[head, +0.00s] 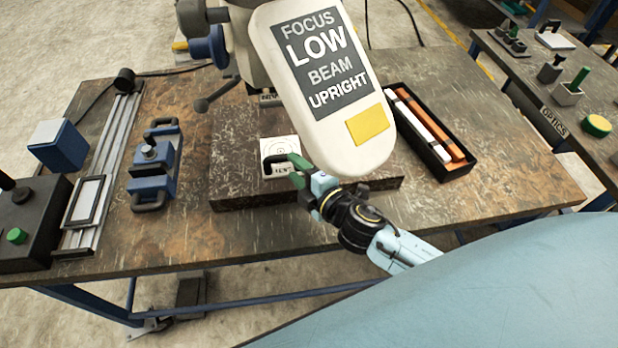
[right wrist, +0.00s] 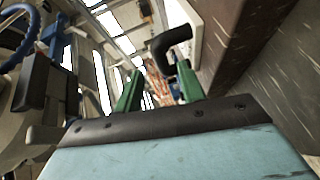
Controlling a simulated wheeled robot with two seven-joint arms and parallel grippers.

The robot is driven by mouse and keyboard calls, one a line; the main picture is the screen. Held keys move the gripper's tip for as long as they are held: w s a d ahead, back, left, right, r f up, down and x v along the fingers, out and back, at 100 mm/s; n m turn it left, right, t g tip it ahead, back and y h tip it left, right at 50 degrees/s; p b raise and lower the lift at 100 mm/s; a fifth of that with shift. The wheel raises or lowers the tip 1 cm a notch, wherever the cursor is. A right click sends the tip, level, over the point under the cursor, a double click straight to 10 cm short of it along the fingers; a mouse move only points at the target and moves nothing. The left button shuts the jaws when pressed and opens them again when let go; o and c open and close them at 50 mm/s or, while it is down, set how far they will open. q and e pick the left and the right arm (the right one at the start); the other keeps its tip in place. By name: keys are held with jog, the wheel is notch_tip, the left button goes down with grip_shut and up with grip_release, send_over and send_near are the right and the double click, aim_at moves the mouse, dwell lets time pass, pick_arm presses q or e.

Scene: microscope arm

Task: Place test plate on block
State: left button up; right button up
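The white test plate (head: 281,156) has a target mark, partly visible lettering and a black handle. It appears to lie flat on the dark stone block (head: 232,192). In the right wrist view, the plate's white edge (right wrist: 183,18) lies along the block (right wrist: 232,40). My right gripper (head: 296,170) is at the handle side of the plate, its green fingers spread. In the right wrist view, the black handle (right wrist: 160,46) shows at the gap between the fingertips (right wrist: 160,75), nearer the right finger. I cannot tell whether they touch. My left gripper is not in view.
A large white microscope arm (head: 375,150) with a FOCUS LOW BEAM UPRIGHT label overhangs the block close to my right gripper. A black tray (head: 437,160) with white and orange bars lies right. A blue handled fixture (head: 152,172) and a rail (head: 105,160) stand left.

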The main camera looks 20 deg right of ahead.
jog(key=shift+v, duration=2.3)
